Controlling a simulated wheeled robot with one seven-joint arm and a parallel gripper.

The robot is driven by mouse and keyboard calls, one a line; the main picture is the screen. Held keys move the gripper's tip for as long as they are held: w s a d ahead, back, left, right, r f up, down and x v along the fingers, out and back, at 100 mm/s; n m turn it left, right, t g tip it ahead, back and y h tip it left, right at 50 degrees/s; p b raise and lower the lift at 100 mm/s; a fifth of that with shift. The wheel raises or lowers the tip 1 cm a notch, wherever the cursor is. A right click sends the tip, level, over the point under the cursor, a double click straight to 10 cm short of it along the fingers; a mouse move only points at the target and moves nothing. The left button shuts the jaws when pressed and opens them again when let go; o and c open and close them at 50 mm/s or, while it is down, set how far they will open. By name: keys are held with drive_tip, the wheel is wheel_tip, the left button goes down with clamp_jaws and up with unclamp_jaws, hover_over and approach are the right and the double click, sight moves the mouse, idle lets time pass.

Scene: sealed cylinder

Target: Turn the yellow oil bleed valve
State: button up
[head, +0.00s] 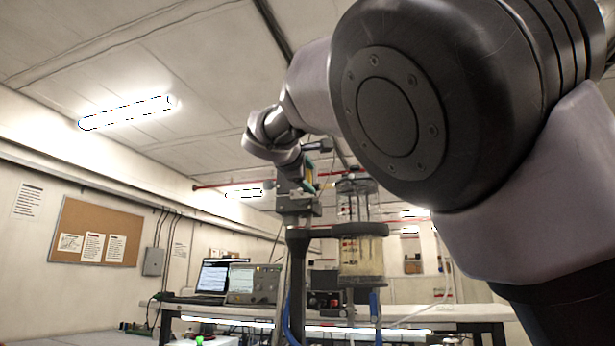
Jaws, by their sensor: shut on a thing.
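My arm reaches from the right foreground to the back middle of the head view. My gripper (303,186) is at its far end, beside the top of a black post and left of a clear cylinder (362,255) with pale yellowish contents. The gripper is shut on a small part there, which I take to be the yellow oil bleed valve. The valve is mostly hidden by the gripper, and its turn angle is too small to make out.
A long bench (440,313) runs behind, with a laptop (211,277) and a grey instrument (254,284) on it. Blue hoses (375,318) hang below the cylinder. A cork board (97,233) hangs on the left wall. My own arm covers the right side.

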drive_tip(key=shift+m, duration=0.3)
drive_tip(key=o, duration=1.4)
drive_tip(key=shift+c, duration=0.2)
drive_tip(key=v, duration=1)
drive_tip(key=shift+s, duration=0.4)
